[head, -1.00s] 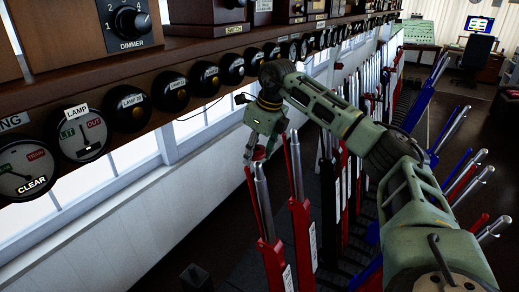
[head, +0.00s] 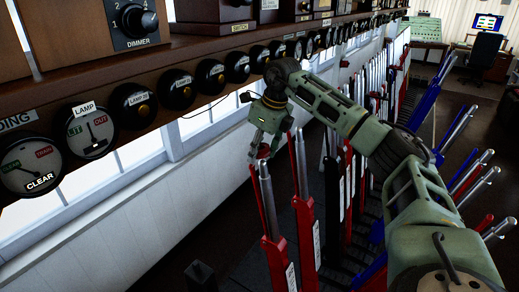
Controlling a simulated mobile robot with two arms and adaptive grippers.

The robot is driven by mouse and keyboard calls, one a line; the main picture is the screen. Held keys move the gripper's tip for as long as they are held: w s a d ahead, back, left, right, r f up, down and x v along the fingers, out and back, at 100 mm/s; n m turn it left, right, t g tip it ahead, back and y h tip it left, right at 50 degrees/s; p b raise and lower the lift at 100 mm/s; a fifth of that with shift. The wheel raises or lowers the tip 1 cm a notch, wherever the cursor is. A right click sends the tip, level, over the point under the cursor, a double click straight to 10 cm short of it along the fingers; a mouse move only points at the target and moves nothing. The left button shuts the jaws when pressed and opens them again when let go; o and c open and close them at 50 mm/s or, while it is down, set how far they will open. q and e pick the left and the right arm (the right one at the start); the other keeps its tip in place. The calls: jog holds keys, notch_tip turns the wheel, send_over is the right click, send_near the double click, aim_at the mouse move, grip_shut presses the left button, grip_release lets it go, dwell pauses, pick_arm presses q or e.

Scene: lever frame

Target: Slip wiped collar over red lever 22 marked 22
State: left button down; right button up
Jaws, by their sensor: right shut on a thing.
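My right gripper (head: 262,152) is at the top end of the nearest red lever (head: 277,250), which has a bare silver handle. A small red piece (head: 264,151) shows between its fingers, and it is shut on it. This is probably the collar, but it is mostly hidden by the fingers. The fingers are just above or at the handle's tip; I cannot tell if the collar is around it. The lever's number plate is too small to read, so I cannot confirm 22. My left gripper is not in view.
A second red lever (head: 305,220) stands close to the right, and several more levers run back in a row. A wooden shelf with dials, including a lamp dial (head: 91,131), overhangs on the left. Blue levers (head: 430,97) lean out at the right.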

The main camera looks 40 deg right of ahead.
aim_at(264, 162)
jog(key=shift+f, duration=0.25)
jog(key=shift+s+d+f+b, duration=0.1)
jog(key=shift+s+f+b, duration=0.05)
jog(key=shift+f+b, duration=0.6)
jog(key=shift+s+f+b, duration=0.2)
jog(key=shift+f+b, duration=0.3)
jog(key=shift+f, duration=0.5)
jog(key=shift+s+d+f+b, duration=0.1)
jog(key=shift+s+f+b, duration=0.05)
jog(key=shift+f+b, duration=0.6)
jog(key=shift+f, duration=0.25)
jog(key=o, duration=1.1)
jog(key=shift+o, duration=1.1)
jog(key=shift+r, duration=0.15)
